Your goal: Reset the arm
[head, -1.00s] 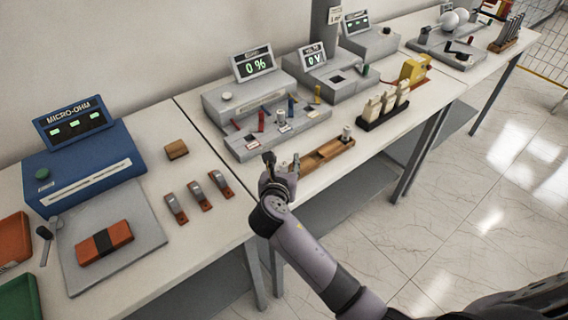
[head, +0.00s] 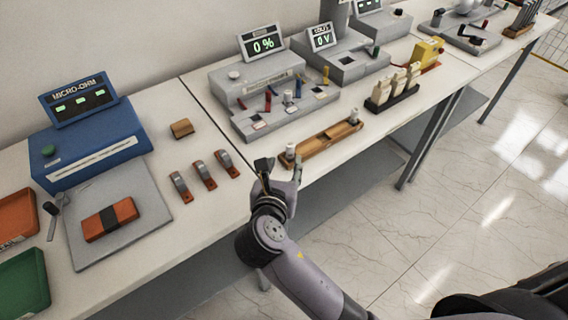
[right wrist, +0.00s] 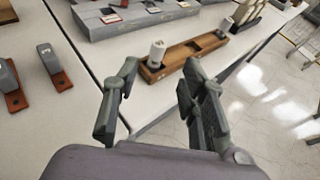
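My right arm reaches in from the lower right in the head view. Its gripper (head: 279,174) is beside the front edge of the white table (head: 330,172), just in front of the wooden tray (head: 322,141). In the right wrist view its two fingers (right wrist: 155,108) stand wide apart with nothing between them. A small white and grey cylinder (head: 290,152) stands at the tray's left end, apart from the fingers. It also shows in the right wrist view (right wrist: 156,54). My left gripper is not in view.
A blue micro-ohm meter (head: 90,140), a grey pad with an orange block (head: 110,219), and several small clamps (head: 204,175) stand to the left. A grey tester (head: 258,80) is behind the tray. A rack of white pieces (head: 393,92) is to the right. The floor in front is clear.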

